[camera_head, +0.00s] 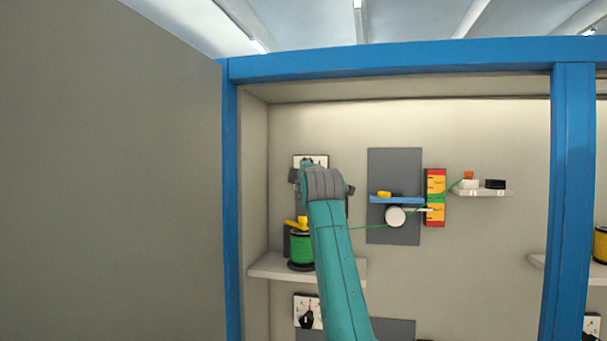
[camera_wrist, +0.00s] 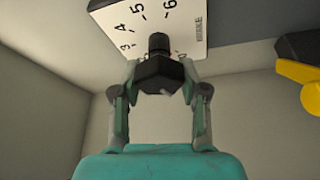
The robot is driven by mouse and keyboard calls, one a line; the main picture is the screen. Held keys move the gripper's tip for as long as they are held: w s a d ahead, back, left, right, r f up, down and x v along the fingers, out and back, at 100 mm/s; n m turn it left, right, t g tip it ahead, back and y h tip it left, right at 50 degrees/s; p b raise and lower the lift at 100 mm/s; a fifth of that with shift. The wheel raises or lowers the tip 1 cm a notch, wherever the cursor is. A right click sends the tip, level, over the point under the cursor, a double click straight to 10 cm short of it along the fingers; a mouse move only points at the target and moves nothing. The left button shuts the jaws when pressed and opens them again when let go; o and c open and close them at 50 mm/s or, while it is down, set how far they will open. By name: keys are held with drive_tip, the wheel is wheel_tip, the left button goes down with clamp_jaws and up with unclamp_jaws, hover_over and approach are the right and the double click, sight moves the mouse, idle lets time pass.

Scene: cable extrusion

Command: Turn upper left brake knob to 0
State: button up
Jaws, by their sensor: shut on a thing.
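The upper left brake knob is a black knob (camera_wrist: 160,76) in front of a white dial plate (camera_wrist: 185,28) with black numbers. The numbers 3, 4, 5 and 6 are readable, and smaller marks to the right of the knob are partly covered. In the head view only the top of the plate (camera_head: 311,159) shows behind my wrist. My gripper (camera_wrist: 160,82) is shut on the knob, one finger on each side. A black stub (camera_wrist: 158,43) stands up from the knob toward the plate's upper part. I cannot tell which number the knob points at.
A green spool (camera_head: 301,247) with a yellow part sits on a shelf (camera_head: 268,266) below the plate. A grey panel (camera_head: 381,166), with a white roller (camera_head: 395,216), is to the right. A lower dial (camera_head: 305,311) is below. A blue frame (camera_head: 231,200) edges the bay.

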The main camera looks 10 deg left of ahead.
drive_tip(key=shift+f+n+g, duration=0.15)
drive_tip(key=shift+n+g, duration=0.35)
drive_tip(key=shift+n, duration=0.7)
drive_tip(key=o, duration=1.1)
drive_tip(key=shift+o, duration=0.2)
drive_tip(key=v, duration=1.2)
